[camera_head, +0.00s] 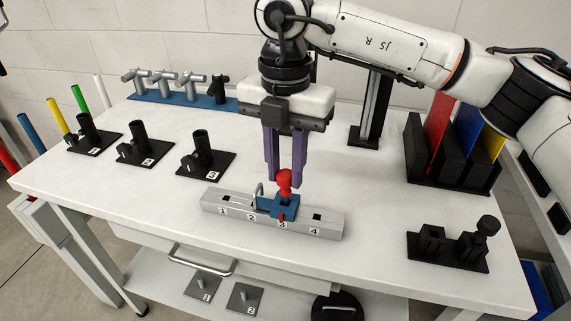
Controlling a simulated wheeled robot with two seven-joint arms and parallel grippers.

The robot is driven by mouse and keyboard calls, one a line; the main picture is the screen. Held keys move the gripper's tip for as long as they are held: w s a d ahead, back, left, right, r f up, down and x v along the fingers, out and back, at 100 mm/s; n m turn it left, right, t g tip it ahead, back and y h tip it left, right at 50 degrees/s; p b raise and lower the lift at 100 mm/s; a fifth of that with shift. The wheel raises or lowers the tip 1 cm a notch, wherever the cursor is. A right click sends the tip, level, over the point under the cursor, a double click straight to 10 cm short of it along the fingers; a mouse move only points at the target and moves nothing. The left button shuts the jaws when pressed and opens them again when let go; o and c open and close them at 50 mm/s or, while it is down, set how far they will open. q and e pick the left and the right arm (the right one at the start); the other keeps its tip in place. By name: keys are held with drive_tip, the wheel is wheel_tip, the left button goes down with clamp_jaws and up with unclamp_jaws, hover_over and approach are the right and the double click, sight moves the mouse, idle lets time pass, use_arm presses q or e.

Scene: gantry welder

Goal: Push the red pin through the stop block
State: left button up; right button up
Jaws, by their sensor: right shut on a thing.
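The red pin (284,179) stands upright over the blue stop block (289,211), with its head above the block's top. A small red part also shows low on the block's front face; I cannot tell whether it belongs to the pin. The stop block sits on the grey numbered rail (328,225), near marks 2 and 3. My right gripper (285,181) points down with its purple fingers around the pin's head and is shut on it. How deep the pin sits in the block is hidden. My left gripper is not in view.
Black numbered holders (205,162) stand to the left on the white table. A blue rack (180,99) with grey fittings is at the back. A black rack (452,185) with coloured plates and a black fixture (447,251) are at the right. The table around the rail is clear.

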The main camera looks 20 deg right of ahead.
drive_tip(key=shift+f+b, duration=0.8)
drive_tip(key=shift+f, duration=0.3)
drive_tip(key=o, duration=1.2)
drive_tip(key=shift+c, duration=0.2)
